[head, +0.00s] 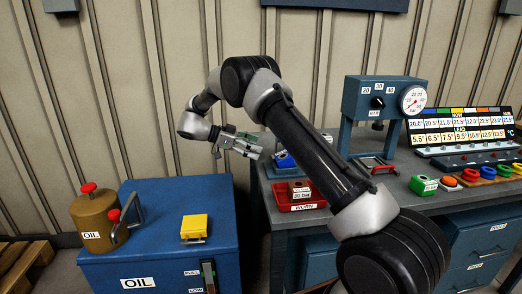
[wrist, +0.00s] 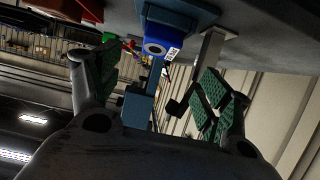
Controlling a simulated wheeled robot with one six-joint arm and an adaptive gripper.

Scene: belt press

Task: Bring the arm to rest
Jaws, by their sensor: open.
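My gripper (head: 240,143) is at the end of my raised arm in the head view. It is in the air near the left end of the grey workbench (head: 262,190), just left of a blue part (head: 284,161). In the wrist view my gripper (wrist: 155,90) shows two green-padded fingers spread wide apart with nothing between them in its hold. The wrist view is tilted, with ceiling lights at the lower left. A blue ring-shaped part (wrist: 158,48) appears beyond the fingers there. My arm hides part of the bench in the head view.
A temperature board (head: 460,125) and coloured rings (head: 488,172) are at right. A blue oil cabinet (head: 150,262) with an oil can (head: 97,215) and yellow box (head: 194,227) is at left.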

